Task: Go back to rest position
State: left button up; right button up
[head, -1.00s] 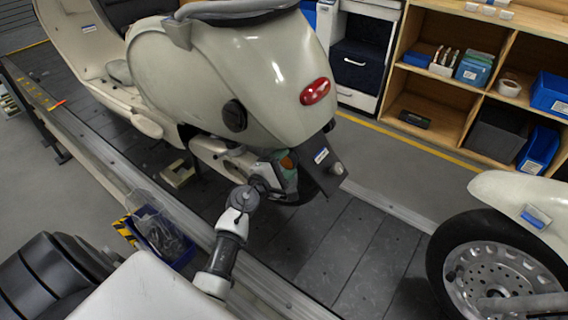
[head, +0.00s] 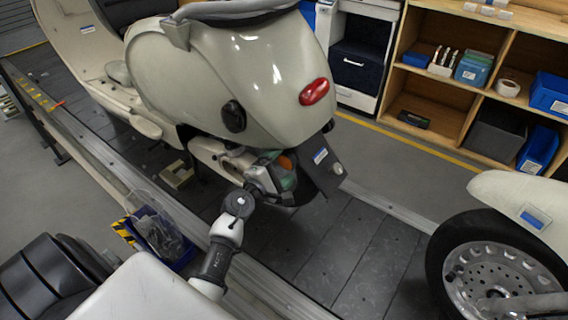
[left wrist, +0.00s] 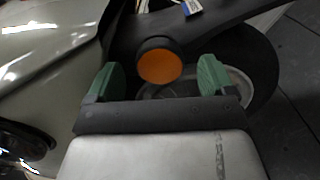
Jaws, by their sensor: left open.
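My left gripper (head: 280,172) is at the rear of a cream scooter (head: 220,70), below its red tail light (head: 314,91). In the left wrist view its two green fingers (left wrist: 161,77) are spread apart with nothing between them. An orange round lamp (left wrist: 159,66) in a black housing lies just beyond the fingertips, and I cannot tell if they touch anything. The scooter's rear wheel (left wrist: 245,70) is partly hidden behind the lamp and fingers. My right gripper is not in view.
The scooter stands on a dark slat conveyor (head: 330,245) with metal side rails. A blue bin (head: 184,256) with clear bags sits by the near rail. Another cream vehicle's wheel (head: 497,275) is at the right. Wooden shelves (head: 455,83) with blue boxes stand behind.

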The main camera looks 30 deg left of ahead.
pick_arm(q)
jog(key=s+a+r+n+y+b, duration=0.15)
jog(key=s+n+y, duration=0.35)
jog(key=n, duration=0.6)
jog(key=s+a+r+n+y, duration=0.1)
jog(key=s+r+n+y, duration=0.2)
jog(key=s+n, duration=0.6)
jog(key=s+d+f+n+g+h, duration=0.3)
jog(key=s+d+f+n+g, duration=0.35)
jog(key=n, duration=0.75)
jog(key=s+d+f+n+g+h, duration=0.45)
jog(key=s+d+n+g, duration=0.3)
jog(key=n, duration=0.55)
notch_tip(320, 180, down, 23)
jog(key=s+g+p, duration=0.2)
jog(key=s+p, duration=0.1)
jog(key=p, duration=0.2)
jog(key=s+a+f+g+p, duration=0.1)
jog(key=s+a+f+p, duration=0.1)
jog(key=s+f, duration=1)
jog(key=s, duration=0.3)
jog(key=shift+s+a+f+y+p, duration=0.3)
jog(key=shift+a+f+y+p, duration=0.05)
jog(key=shift+a, duration=0.05)
